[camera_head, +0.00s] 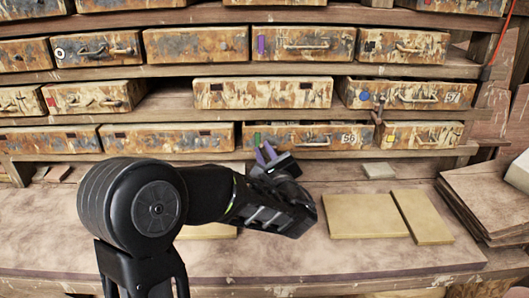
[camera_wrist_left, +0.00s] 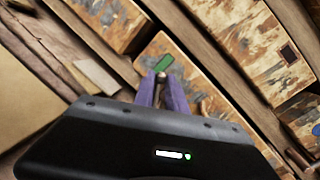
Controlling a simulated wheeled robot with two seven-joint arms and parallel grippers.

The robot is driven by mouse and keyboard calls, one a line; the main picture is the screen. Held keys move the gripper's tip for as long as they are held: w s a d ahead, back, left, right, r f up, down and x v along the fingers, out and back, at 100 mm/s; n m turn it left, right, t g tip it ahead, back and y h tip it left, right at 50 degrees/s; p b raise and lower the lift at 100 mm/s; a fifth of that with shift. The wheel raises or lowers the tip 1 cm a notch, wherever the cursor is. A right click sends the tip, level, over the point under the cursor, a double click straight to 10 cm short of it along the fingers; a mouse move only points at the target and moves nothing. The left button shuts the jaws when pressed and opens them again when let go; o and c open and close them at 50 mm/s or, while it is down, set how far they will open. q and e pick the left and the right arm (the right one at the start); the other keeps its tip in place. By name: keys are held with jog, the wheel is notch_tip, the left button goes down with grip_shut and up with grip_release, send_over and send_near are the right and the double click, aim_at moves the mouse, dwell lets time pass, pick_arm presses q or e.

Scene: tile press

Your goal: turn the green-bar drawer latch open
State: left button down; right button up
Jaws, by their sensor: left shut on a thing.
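The drawer with the green bar (camera_head: 290,138) is in the lower row of the rack, marked 56, with a metal pull at its middle. Its green bar (camera_head: 257,138) is at the drawer's left end, and it also shows in the left wrist view (camera_wrist_left: 165,62). My left gripper (camera_head: 265,153) reaches up to that end from below. In the left wrist view its purple fingers (camera_wrist_left: 161,82) are close together, shut on the small latch (camera_wrist_left: 161,74) just beside the green bar. The fingertips hide most of the latch. My right gripper is not in view.
Tan tiles (camera_head: 366,215) lie on the workbench (camera_head: 300,262) right of my left arm. Stacked brown sheets (camera_head: 487,200) stand at the right edge. Neighbouring drawers (camera_head: 165,136) sit close on both sides. The bench front is mostly clear.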

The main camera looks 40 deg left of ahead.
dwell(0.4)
pick_arm(q)
jog(key=f+n+h+b, duration=0.1)
jog(key=n+b, duration=0.2)
jog(key=b, duration=0.4)
jog(key=s+a+f+n+h+b, duration=0.1)
jog(key=f+n+b, duration=0.1)
jog(key=n+b, duration=0.2)
jog(key=s+a+f+n+b, duration=0.1)
jog(key=n+b, duration=0.2)
jog(key=b, duration=0.7)
jog(key=shift+a+f+n+h+b, duration=0.2)
jog(key=shift+f+n+h+b, duration=0.1)
jog(key=shift+h, duration=0.1)
jog(key=c, duration=1.5)
grip_release()
jog(key=shift+c, duration=0.2)
jog(key=shift+r, duration=0.1)
